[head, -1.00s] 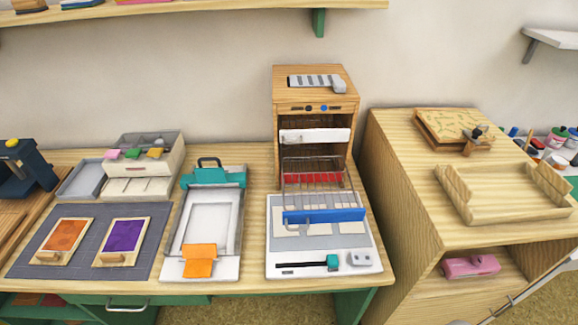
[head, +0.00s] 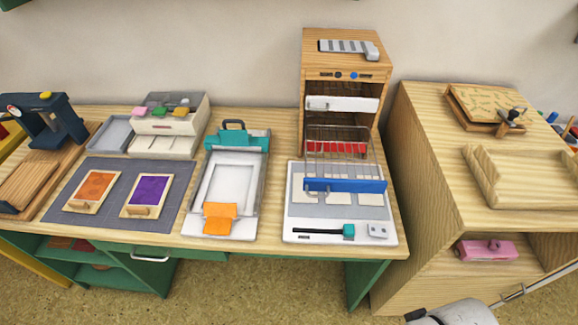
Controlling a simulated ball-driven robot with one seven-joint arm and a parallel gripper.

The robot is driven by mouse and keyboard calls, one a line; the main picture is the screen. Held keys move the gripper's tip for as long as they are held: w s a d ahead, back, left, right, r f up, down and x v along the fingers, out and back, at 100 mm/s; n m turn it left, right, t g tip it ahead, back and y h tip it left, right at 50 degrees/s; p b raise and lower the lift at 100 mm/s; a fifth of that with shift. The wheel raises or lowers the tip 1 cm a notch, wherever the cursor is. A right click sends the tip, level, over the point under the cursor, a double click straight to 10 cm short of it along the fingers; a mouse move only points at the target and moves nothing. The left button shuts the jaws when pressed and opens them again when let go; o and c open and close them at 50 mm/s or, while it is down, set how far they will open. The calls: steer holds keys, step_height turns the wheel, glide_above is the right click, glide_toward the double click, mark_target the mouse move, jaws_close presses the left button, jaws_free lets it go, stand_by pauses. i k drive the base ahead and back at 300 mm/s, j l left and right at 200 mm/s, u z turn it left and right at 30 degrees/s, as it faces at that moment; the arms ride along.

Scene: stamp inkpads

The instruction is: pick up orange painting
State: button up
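The orange painting (head: 95,186) is a small orange panel in a light wooden frame with a small wooden handle at its front edge. It lies flat on the left part of a dark grey mat (head: 118,206) in the head view. A like panel in purple (head: 151,189) lies on the same mat just to its right, apart from it. A white rounded part, likely of my arm, shows at the bottom right edge, far from the orange painting. My gripper's fingers do not show.
Right of the mat stand a white tray with an orange flap (head: 219,217) and a white board with a blue bar (head: 344,186). Behind the mat is a small drawer unit (head: 170,125). A dark blue press (head: 50,122) stands at left. Floor is clear in front.

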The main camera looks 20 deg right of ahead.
mark_target(89, 197)
steer(key=u, duration=1.85)
steer(key=i+l+u, duration=0.2)
steer(key=i+l, duration=0.4)
steer(key=i+l+u, duration=0.2)
steer(key=i+l, duration=0.35)
steer(key=l, duration=0.2)
